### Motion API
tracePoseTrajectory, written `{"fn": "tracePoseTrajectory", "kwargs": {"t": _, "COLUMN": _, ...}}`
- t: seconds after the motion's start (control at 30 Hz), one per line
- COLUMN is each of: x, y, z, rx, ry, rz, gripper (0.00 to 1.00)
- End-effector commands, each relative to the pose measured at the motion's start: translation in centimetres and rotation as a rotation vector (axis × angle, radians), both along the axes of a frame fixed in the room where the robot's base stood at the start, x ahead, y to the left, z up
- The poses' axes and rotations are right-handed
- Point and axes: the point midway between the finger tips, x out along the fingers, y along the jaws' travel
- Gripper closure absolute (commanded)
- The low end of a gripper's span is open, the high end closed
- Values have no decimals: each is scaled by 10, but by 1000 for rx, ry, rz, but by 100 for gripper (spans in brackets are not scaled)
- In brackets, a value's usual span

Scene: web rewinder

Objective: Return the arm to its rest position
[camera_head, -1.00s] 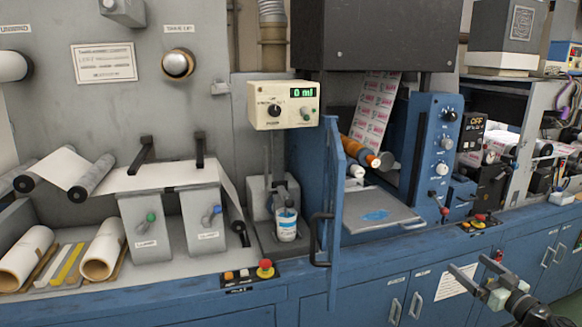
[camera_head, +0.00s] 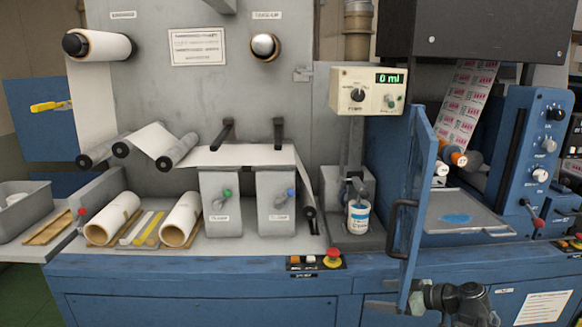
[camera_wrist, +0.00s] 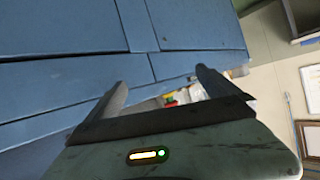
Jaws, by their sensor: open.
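My gripper (camera_head: 388,298) is low in the head view, right of centre, in front of the blue cabinet front. It is partly overlapped in look by the dark wrist joint beside it. In the wrist view my gripper (camera_wrist: 162,82) shows its two fingers spread apart with nothing between them. The blue cabinet panels (camera_wrist: 70,25) lie beyond the fingers and appear tilted.
The open blue guard door (camera_head: 418,190) with its black handle stands just above my gripper. A white cup (camera_head: 358,217) sits under the dispenser (camera_head: 368,91), which reads 0 ml. A red button (camera_head: 333,258) is on the front edge. Paper rolls (camera_head: 113,218) lie at left.

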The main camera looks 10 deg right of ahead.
Motion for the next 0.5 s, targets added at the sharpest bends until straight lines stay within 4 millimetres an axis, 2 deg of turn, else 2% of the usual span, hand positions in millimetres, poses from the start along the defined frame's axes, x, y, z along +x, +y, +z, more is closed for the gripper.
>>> {"fn": "tracePoseTrajectory", "kwargs": {"t": 0.03, "x": 5, "y": 38, "z": -17, "rx": -18, "ry": 36, "rz": 76, "gripper": 1}}
{"fn": "tracePoseTrajectory", "kwargs": {"t": 0.1, "x": 6, "y": 80, "z": -33, "rx": -47, "ry": 86, "rz": 161, "gripper": 1}}
{"fn": "tracePoseTrajectory", "kwargs": {"t": 0.2, "x": 3, "y": 128, "z": -50, "rx": -85, "ry": 142, "rz": 260, "gripper": 1}}
{"fn": "tracePoseTrajectory", "kwargs": {"t": 0.5, "x": -21, "y": 238, "z": -89, "rx": -205, "ry": 287, "rz": 483, "gripper": 1}}
